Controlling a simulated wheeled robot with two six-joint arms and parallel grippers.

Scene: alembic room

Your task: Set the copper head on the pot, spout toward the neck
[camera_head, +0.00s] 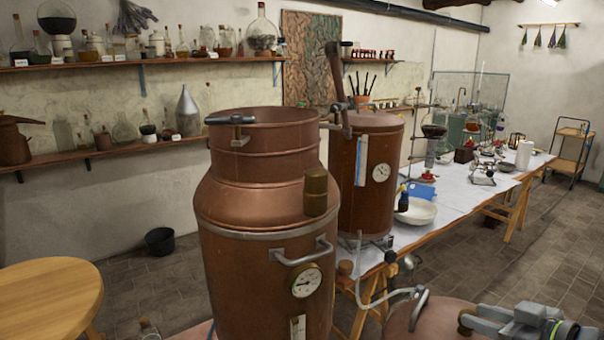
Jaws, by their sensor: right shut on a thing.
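The open copper pot (262,195) stands upright in the centre, its wide mouth uncovered. A copper dome, which looks like the head (430,322), is at the bottom right, cut off by the lower edge. My right gripper (468,322) is shut at its top, around a small brass-coloured knob. The head is to the right of the pot and apart from its mouth. A thin grey bent tube (375,302) shows at its left; I cannot tell whether it is the spout. A bent copper neck (340,80) rises by the second vessel behind the pot. My left gripper is out of view.
The second copper vessel (372,180) stands close behind the pot. A long white-covered table (440,228) with a bowl (416,212) and glassware runs along the right. A round wooden table (45,300) is at lower left.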

